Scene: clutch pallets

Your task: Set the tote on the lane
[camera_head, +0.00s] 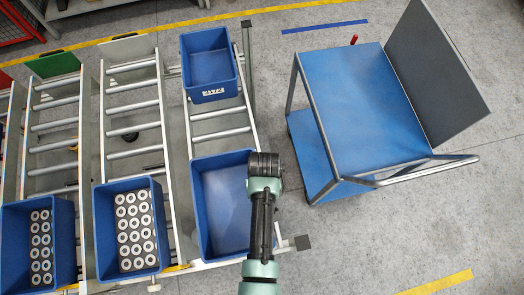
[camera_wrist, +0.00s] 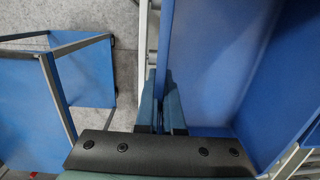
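An empty blue tote (camera_head: 222,205) is at the near end of the right-hand roller lane (camera_head: 222,122), sitting slightly askew in the head view. My gripper (camera_wrist: 161,108) is at this tote's right wall, with its two fingers close together on either side of the wall's rim. It looks shut on that wall. The tote's inside fills the right of the wrist view (camera_wrist: 215,65) and looks empty. In the head view my wrist covers the fingers and part of the tote's right edge. Whether the tote's bottom rests fully on the rollers is hidden.
Another blue tote (camera_head: 208,66) with a white label stands farther up the same lane. Two totes with ring-shaped parts (camera_head: 103,232) (camera_head: 8,240) stand on the lanes to the left. A blue cart (camera_head: 355,95) with a grey panel is at right. Floor between cart and rack is clear.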

